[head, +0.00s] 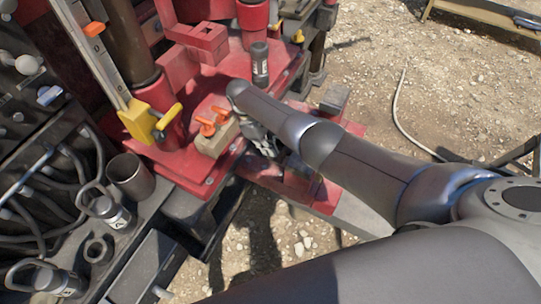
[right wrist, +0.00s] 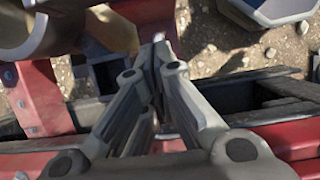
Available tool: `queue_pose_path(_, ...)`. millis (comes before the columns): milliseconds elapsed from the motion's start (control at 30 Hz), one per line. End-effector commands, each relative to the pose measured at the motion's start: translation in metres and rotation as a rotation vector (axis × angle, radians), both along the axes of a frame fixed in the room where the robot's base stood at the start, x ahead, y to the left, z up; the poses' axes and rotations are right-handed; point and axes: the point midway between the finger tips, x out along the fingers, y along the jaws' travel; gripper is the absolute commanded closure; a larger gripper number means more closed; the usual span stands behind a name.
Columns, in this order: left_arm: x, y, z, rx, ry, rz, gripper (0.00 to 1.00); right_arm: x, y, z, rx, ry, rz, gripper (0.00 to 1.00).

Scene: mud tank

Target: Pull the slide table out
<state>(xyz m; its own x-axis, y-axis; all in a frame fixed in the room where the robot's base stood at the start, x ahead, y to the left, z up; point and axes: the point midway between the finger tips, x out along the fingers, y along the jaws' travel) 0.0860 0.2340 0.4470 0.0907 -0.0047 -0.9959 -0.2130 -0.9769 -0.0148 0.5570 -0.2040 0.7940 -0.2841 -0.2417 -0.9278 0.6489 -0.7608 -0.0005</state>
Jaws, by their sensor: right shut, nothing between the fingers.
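A red metal platform (head: 205,85) belongs to the machine at the upper left of the head view. Below its front edge, red and grey parts (head: 325,197) stick out towards the ground. I cannot tell which of these is the slide table. My right gripper (head: 264,142) is at the platform's front edge, partly hidden by my own arm, beside a tan block with orange handles (head: 216,136). In the right wrist view its fingers (right wrist: 158,55) are shut and empty, over dark slots and red rails (right wrist: 290,137). My left gripper is not in view.
A black-and-grey cylinder (head: 260,64) stands on the platform. A yellow clamp (head: 152,120) on a rail stands left of it. A grey bench (head: 135,235) with metal cups and hoses fills the lower left. Gravel ground with a pale hose (head: 398,112) lies open at the right.

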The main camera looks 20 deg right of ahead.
Motion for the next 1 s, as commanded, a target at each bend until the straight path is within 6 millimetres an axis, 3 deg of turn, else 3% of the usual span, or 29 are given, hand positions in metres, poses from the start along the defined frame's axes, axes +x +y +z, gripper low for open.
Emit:
queue_pose_path(300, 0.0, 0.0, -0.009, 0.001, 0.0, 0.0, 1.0, -0.017, -0.014, -0.056, -0.001, 0.002, 0.0, 1.0)
queue_pose_path(433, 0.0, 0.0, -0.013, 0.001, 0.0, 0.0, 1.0, -0.022, -0.018, -0.073, -0.001, 0.001, 0.0, 1.0)
queue_pose_path(633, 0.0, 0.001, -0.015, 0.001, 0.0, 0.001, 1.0, -0.025, -0.021, -0.082, 0.001, -0.001, 0.0, 1.0)
queue_pose_path(1000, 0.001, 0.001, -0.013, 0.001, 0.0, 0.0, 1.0, -0.026, -0.022, -0.081, 0.001, -0.001, 0.0, 1.0)
